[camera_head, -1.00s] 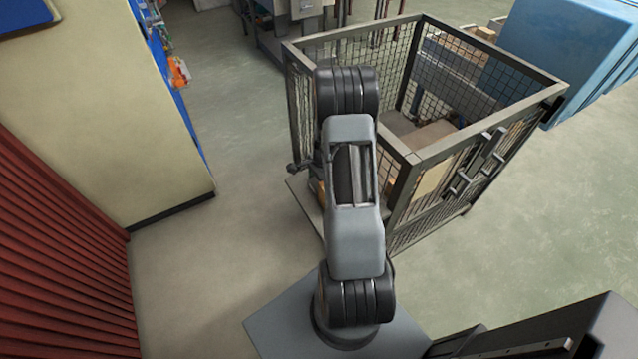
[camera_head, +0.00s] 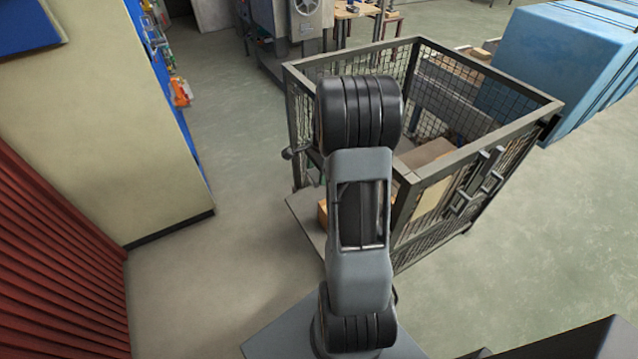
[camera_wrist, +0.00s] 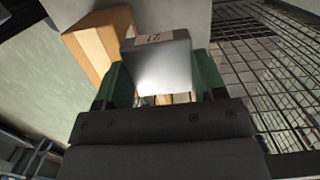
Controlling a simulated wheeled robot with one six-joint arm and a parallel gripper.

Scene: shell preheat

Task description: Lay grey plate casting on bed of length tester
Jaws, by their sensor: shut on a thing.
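In the wrist view, my gripper (camera_wrist: 162,88) has its two green fingers on either side of a grey block-like casting (camera_wrist: 163,68) with a pale label on its top edge. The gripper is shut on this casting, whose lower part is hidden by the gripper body. In the head view my arm hides the gripper and the casting. I cannot make out the length tester or its bed for sure in either view.
A mesh cage (camera_head: 480,160) stands just right of my arm; its mesh also fills the right of the wrist view (camera_wrist: 270,75). A tan box (camera_wrist: 97,42) is beside the casting. A cream cabinet (camera_head: 110,130) and red corrugated panel (camera_head: 55,270) stand left. Floor between is clear.

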